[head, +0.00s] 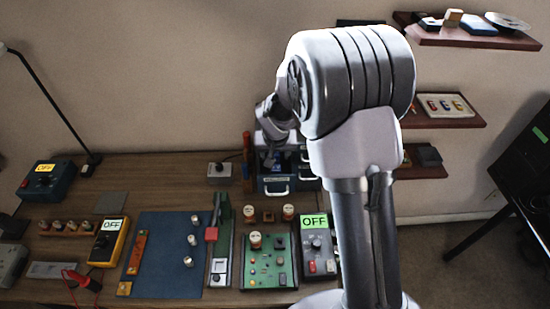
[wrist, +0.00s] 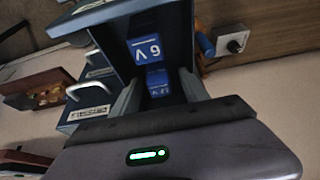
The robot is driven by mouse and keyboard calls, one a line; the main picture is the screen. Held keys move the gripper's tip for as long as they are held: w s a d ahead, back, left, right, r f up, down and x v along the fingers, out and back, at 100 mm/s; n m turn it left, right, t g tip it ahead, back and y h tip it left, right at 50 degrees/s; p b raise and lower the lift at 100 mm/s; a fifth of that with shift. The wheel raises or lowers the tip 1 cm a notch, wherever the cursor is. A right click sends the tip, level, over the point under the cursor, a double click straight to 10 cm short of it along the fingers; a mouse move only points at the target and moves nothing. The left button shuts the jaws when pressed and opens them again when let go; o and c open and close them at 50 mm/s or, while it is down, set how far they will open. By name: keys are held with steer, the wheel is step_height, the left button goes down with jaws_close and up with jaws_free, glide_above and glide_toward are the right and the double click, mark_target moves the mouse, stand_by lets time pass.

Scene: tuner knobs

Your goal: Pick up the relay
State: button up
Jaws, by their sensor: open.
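Blue blocks with white print, which look like the relay (wrist: 145,48), sit in an open dark blue drawer (wrist: 178,25) in the wrist view. One face seems to read "6 V" upside down. A smaller blue printed face (wrist: 158,84) lies just nearer my gripper; I cannot tell whether it is a second block. My gripper (wrist: 160,92) is open, its two grey fingers on either side of this nearer face, with no clear contact. In the head view the small drawer cabinet (head: 277,189) stands at the back of the bench, partly hidden by my arm.
Other labelled drawers (wrist: 85,113) with pale handles adjoin in the wrist view. A grey box with a knob (wrist: 232,40) is beside the cabinet. The bench holds a blue mat (head: 160,245), a green circuit board (head: 262,278) and meters reading OFF (head: 108,240). Shelves (head: 470,40) hang at right.

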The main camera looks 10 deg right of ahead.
jaws_close()
steer(key=shift+r, duration=0.1)
